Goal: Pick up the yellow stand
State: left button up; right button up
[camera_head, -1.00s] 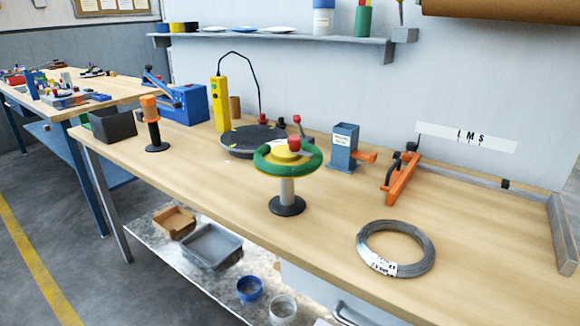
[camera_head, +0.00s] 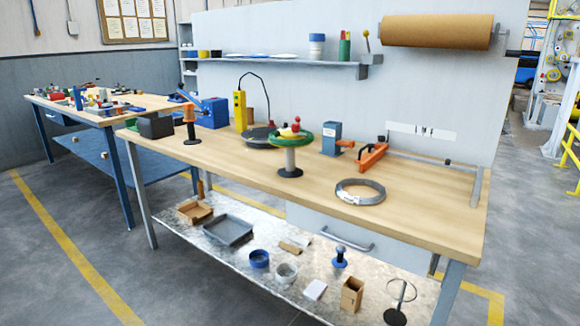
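On the wooden workbench (camera_head: 235,170) stands a small stand (camera_head: 291,158) with a black round base, a grey post and a yellow top. The stand is upright. A tall yellow box (camera_head: 240,112) with a black cable stands behind it to the left, beside a dark round plate (camera_head: 258,140). I cannot tell from the picture alone which yellow thing the task names. Neither of my grippers is in view.
An orange clamp tool (camera_head: 372,156) and a blue-grey block (camera_head: 331,138) are behind. A black-based orange-handled tool (camera_head: 189,122) stands left. A lower shelf (camera_head: 215,262) holds trays and cups. The floor in front is clear.

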aim_at(290, 172)
jog(key=u, duration=0.75)
jog(key=i, duration=0.5)
jog(key=u, duration=0.65)
jog(key=i, duration=0.9)
jog(key=z, duration=0.2)
